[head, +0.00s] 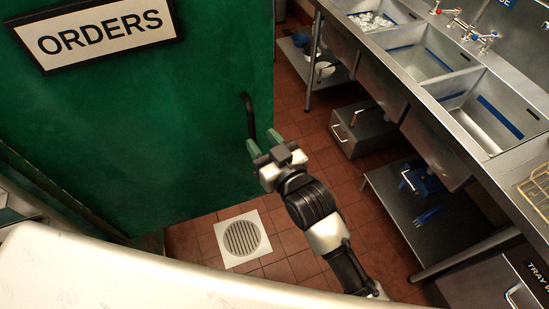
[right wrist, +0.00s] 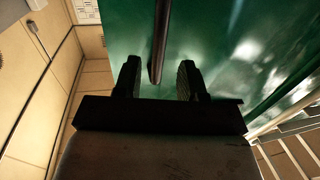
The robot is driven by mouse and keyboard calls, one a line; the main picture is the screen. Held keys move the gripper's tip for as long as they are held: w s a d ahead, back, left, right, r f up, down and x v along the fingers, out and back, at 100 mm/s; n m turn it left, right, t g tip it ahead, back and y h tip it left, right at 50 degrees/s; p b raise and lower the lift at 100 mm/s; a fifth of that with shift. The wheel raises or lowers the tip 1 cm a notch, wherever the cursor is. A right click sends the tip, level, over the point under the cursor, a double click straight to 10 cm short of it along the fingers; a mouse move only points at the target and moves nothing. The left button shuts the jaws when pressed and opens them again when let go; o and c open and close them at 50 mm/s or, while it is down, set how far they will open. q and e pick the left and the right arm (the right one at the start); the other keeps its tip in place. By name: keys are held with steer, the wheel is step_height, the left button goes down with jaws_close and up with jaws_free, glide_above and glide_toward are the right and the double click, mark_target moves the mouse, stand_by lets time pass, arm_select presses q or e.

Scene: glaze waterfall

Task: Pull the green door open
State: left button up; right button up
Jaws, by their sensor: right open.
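The green door (head: 150,130) fills the left of the head view and bears an "ORDERS" sign (head: 95,33). A dark vertical bar handle (head: 247,115) is near the door's right edge. My right gripper (head: 262,145) is open at the lower end of this handle. In the right wrist view the handle (right wrist: 159,45) ends between the two fingertips of the gripper (right wrist: 161,75), with gaps on both sides. The green door (right wrist: 225,45) is behind it. Whether the fingers reach past the handle's end is hard to tell. My left gripper is not in view.
A steel sink unit (head: 425,55) with several basins runs along the right. A grey box (head: 360,130) stands beneath it, beside a low shelf (head: 430,215). A square floor drain (head: 241,238) lies below the door. The red tiled floor (head: 295,100) right of the door is clear.

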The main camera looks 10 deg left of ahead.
steer(key=b+v, duration=0.1)
steer(key=v, duration=0.4)
steer(key=shift+s+d, duration=0.15)
steer(key=s+d+f+m+g+h+b, duration=0.1)
steer(key=d+f+g+h, duration=0.2)
steer(key=f, duration=0.9)
steer(key=d+f+m+h+b, duration=0.15)
steer(key=d+f, duration=0.45)
steer(key=f, duration=0.7)
steer(key=s+d+f+m+g+h, duration=0.1)
steer(key=d+f+g+h, duration=0.2)
steer(key=f, duration=0.9)
steer(key=s+d+f+m+g+h+b, duration=0.1)
steer(key=s+d+f+g+h, duration=0.15)
steer(key=s+d+f, duration=0.8)
steer(key=s+d+f+g, duration=0.1)
steer(key=s+d+f, duration=0.1)
steer(key=s+f, duration=0.2)
steer(key=s+d+f+m+g+h, duration=0.1)
steer(key=s+d+f, duration=0.2)
steer(key=s, duration=0.6)
steer(key=s+d+f+g+h+b, duration=0.1)
steer(key=s+d+f, duration=0.1)
steer(key=s+f, duration=0.3)
steer(key=s, duration=0.2)
steer(key=shift+s+d+m+g, duration=0.2)
steer(key=shift+s+m+g, duration=0.05)
steer(key=shift+m+g, duration=0.1)
